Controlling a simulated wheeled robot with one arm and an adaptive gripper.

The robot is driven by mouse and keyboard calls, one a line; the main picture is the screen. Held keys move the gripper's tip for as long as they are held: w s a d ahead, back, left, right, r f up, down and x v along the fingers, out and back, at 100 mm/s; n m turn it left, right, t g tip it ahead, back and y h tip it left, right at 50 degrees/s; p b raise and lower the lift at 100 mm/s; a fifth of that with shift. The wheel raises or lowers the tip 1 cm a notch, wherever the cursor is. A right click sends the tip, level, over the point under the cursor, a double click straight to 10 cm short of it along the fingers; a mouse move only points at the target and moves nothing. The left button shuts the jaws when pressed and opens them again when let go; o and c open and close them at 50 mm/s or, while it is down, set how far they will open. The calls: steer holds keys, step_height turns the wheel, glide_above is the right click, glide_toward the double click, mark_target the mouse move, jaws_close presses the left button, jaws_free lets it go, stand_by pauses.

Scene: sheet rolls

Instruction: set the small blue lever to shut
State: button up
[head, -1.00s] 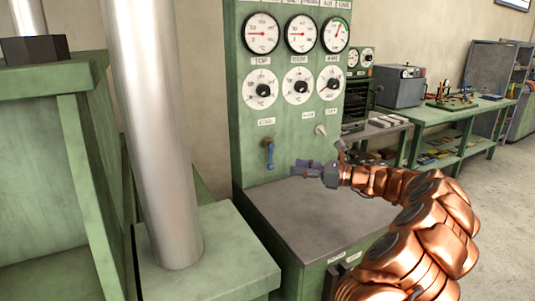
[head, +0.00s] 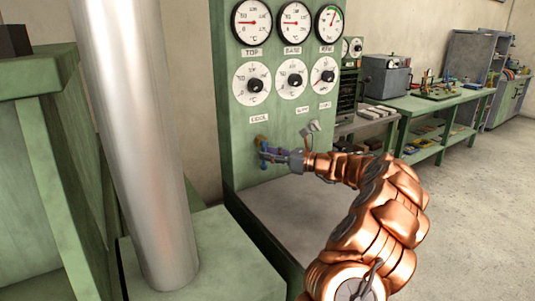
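The small blue lever (head: 263,162) hangs from a brass-coloured fitting (head: 261,141) low on the green panel, below the left dial. Its handle points down and is partly hidden by my fingers. My gripper (head: 268,154), at the end of my copper arm, is right at the lever, with its fingers pointing left. Whether the fingers touch the lever or are closed around it is too small to tell.
The green panel (head: 281,122) carries gauges and dials above the lever. A small grey knob (head: 314,127) sits to the right of it. A grey ledge (head: 295,205) lies below my gripper. A thick steel column (head: 140,150) stands at left. A green workbench (head: 430,105) is at back right.

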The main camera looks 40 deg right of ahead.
steer(key=shift+w+a, duration=0.25)
steer(key=shift+w, duration=0.15)
jaws_close()
stand_by(0.5)
